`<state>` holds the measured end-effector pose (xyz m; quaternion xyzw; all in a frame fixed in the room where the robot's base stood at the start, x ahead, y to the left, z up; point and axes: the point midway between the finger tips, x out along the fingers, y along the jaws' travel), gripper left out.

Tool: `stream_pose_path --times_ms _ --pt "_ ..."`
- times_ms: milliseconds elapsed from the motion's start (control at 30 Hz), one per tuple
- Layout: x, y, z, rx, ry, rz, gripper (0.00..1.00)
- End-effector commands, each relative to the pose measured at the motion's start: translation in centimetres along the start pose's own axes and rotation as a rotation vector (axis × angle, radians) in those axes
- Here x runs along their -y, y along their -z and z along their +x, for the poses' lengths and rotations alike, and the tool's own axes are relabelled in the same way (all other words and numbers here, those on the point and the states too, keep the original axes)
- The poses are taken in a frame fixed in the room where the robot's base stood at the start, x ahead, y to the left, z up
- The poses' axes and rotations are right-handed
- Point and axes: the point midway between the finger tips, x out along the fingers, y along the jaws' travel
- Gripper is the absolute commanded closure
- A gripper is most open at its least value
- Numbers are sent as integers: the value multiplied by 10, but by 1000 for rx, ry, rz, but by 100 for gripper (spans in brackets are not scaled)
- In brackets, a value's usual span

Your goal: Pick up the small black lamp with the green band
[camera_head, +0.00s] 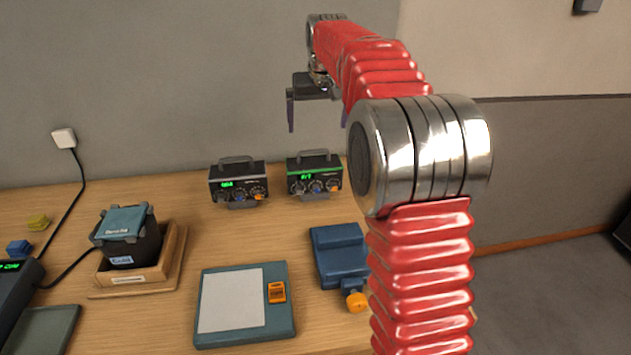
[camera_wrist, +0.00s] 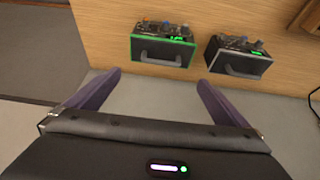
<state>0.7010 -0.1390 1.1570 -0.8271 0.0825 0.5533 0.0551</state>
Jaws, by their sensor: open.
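The small black lamp with the green band (camera_head: 314,177) stands upright on the wooden table near the wall. It is a boxy unit with a top handle, front knobs and a green display. In the wrist view the green-edged lamp (camera_wrist: 162,52) lies beyond the gap between my fingertips, handle toward me. A similar black lamp (camera_head: 238,186) without a green edge stands to its left; it is at right in the wrist view (camera_wrist: 238,58). My gripper (camera_head: 318,115) is open and empty, raised above the green-banded lamp and apart from it. It shows in the wrist view (camera_wrist: 161,80).
In front are a teal pad (camera_head: 232,300) with an orange switch and a blue block (camera_head: 340,255) with an orange knob. A black box in a wooden tray (camera_head: 165,272) stands left. The wall (camera_head: 200,80) is close behind the lamps.

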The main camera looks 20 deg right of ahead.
Motion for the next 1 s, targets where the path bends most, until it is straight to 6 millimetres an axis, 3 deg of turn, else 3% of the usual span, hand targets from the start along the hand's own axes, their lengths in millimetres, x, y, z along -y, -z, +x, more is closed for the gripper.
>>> stream_pose_path --times_ms 367,800,1000 --pt "0 -1 6 1 0 0 0" --pt "0 -1 69 2 0 0 0" --pt "0 -1 85 0 0 0 0"
